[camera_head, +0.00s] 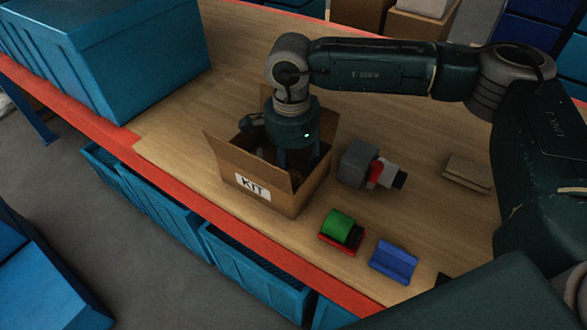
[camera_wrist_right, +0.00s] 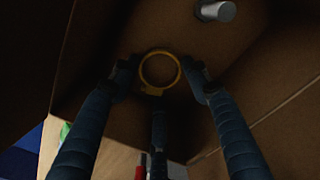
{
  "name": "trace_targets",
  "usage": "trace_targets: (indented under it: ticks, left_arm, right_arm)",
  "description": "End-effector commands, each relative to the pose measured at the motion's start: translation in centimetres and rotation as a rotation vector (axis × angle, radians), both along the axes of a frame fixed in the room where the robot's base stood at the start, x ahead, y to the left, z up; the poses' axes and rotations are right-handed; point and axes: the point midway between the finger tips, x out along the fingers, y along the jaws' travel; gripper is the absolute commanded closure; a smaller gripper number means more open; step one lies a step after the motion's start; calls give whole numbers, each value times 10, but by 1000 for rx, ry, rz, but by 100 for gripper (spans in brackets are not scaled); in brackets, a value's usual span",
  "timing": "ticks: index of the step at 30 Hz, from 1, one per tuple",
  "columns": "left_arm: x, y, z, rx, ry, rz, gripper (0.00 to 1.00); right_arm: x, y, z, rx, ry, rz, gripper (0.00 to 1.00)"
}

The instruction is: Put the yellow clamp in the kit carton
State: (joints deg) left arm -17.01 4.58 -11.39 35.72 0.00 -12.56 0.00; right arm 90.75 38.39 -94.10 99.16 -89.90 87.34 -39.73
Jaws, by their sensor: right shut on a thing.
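The kit carton (camera_head: 283,199) is a brown open box with a white KIT label, standing on the wooden bench with its flaps up. My right gripper (camera_head: 292,160) reaches down into it from above; its fingertips are hidden by the walls. In the right wrist view, my right gripper (camera_wrist_right: 160,72) is shut on the yellow clamp (camera_wrist_right: 155,91), a ring held between the fingertips. Brown carton walls (camera_wrist_right: 95,35) surround it there. I cannot tell whether the clamp touches the carton floor. My left gripper is not in view.
A metal cylinder (camera_wrist_right: 216,11) lies in the carton. Right of the carton are a grey block (camera_head: 356,163) with red and black parts, a green roll (camera_head: 339,226) on a red base, a blue block (camera_head: 393,260) and a tan block (camera_head: 467,172). A blue tote (camera_head: 120,60) stands left.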

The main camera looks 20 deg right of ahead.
Motion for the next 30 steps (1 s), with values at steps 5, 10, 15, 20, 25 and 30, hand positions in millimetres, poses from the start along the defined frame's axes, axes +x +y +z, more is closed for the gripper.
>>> trace_targets:
  ticks: [5,10,15,20,25,30]
  left_arm:
    - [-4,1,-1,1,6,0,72]
    - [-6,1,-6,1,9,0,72]
    - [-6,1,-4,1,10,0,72]
    - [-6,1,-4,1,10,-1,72]
    - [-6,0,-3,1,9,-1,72]
    - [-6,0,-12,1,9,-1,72]
  right_arm:
    - [0,0,0,0,-1,0,73]
    - [0,0,-5,0,-1,0,73]
    - [0,0,-3,0,0,0,46]
    - [0,0,-2,0,0,0,46]
    - [1,1,6,2,-3,0,46]
    - [2,1,38,2,-6,1,46]
